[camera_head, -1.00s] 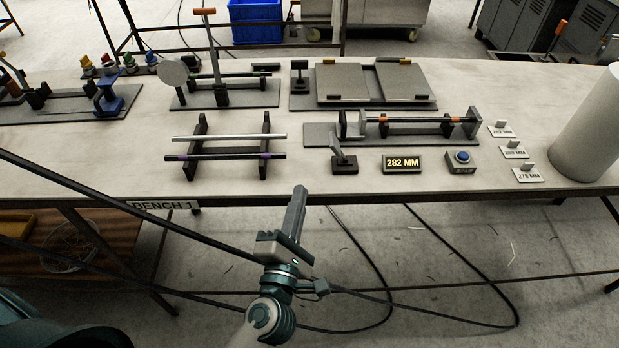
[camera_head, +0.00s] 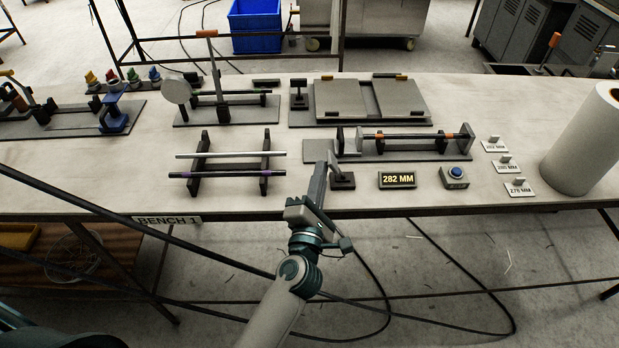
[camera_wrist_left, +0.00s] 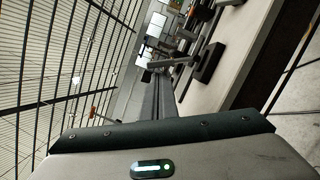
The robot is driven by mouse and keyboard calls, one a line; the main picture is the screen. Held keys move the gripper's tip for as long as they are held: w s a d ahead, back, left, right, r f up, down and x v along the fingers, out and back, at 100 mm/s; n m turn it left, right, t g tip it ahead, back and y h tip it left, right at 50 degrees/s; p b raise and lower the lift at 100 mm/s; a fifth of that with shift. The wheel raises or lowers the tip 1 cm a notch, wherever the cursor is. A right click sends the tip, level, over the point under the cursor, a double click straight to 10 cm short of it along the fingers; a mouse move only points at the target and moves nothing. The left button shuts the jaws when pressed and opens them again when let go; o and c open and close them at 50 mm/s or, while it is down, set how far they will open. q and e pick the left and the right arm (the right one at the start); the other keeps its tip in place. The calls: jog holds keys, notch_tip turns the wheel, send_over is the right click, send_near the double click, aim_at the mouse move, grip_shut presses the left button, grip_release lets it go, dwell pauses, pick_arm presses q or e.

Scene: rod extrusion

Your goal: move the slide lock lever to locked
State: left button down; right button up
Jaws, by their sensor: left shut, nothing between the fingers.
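A small grey lever on a black base (camera_head: 341,181), which I take for the slide lock lever, stands at the bench's front edge, left of the 282 MM display. It leans up and to the left; no locked mark is readable. My left gripper (camera_head: 321,169) is shut and empty, with its fingers pointing up and away just left of the lever. In the head view its tips overlap the lever's left side, and I cannot tell whether they touch. In the left wrist view the black base (camera_wrist_left: 211,62) shows beyond the fingers, to their right. My right gripper is out of view.
Behind the lever lies a slide fixture with a dark rod (camera_head: 410,136). The 282 MM display (camera_head: 397,180) and a blue button box (camera_head: 454,176) stand to the right. A rack with two rods (camera_head: 228,173) is to the left. Open floor lies in front.

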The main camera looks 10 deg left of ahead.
pick_arm(q)
jog(key=shift+w+d+r, duration=0.1)
jog(key=shift+d, duration=0.1)
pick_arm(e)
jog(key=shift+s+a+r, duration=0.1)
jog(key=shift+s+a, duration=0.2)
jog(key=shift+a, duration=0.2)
pick_arm(q)
jog(key=shift+r, duration=0.1)
